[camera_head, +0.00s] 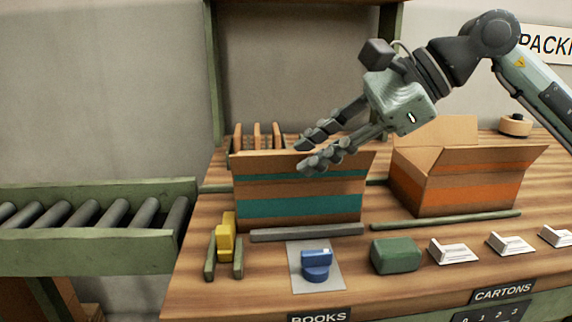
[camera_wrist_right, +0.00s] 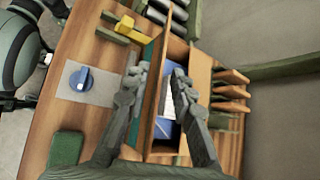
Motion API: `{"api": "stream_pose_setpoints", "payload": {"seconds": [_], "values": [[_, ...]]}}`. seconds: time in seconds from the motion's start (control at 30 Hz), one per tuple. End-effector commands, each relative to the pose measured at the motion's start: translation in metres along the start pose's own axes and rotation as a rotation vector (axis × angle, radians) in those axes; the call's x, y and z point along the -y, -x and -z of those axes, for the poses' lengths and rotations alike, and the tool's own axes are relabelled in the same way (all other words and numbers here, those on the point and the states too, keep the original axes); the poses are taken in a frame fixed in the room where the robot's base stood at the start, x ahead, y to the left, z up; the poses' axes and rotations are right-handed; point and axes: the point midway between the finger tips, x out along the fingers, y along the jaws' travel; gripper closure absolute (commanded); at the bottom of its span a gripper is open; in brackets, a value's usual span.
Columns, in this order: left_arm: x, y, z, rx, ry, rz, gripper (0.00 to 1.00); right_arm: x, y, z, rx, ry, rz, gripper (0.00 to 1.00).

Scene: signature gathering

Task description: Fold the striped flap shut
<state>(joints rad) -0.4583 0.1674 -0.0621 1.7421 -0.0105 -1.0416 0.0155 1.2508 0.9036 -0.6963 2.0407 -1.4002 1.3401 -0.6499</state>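A brown carton with teal stripes (camera_head: 292,209) stands open on the table. Its near flap, with a teal stripe (camera_head: 348,174), is at the front rim and is not folded over the opening. In the right wrist view the flap's brown panel (camera_wrist_right: 155,92) runs between my fingers. My right gripper (camera_head: 306,154) is open over the front rim, its fingers spread. One finger is on the near side of the flap, the other over the opening; contact is unclear. A blue item (camera_wrist_right: 165,127) shows inside the carton. My left gripper is not in view.
An orange-striped open carton (camera_head: 465,189) stands to the right. In front are a yellow item (camera_head: 225,240), a blue stamp-like object (camera_head: 316,264), a green block (camera_head: 395,255) and white cards (camera_head: 453,252). Wooden dividers (camera_head: 257,136) stand behind. A roller conveyor (camera_head: 90,235) is left.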

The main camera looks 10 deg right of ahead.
Motion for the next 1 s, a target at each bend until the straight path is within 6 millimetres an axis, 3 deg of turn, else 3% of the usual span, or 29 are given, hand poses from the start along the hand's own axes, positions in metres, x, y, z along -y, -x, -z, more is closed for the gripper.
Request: {"api": "stream_pose_setpoints", "payload": {"seconds": [0.3,0.7,0.9,1.0], "values": [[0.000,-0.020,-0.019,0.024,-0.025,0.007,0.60,0.000,-0.048,-0.002,0.003,0.002,-0.003,0.76],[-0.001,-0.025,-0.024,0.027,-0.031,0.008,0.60,0.000,-0.057,-0.002,0.004,0.003,0.000,0.76],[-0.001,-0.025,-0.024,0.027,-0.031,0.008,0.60,0.000,-0.057,-0.002,0.004,0.003,0.000,1.00],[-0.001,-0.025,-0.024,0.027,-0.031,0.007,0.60,0.000,-0.057,-0.002,0.004,0.003,0.000,1.00]]}}
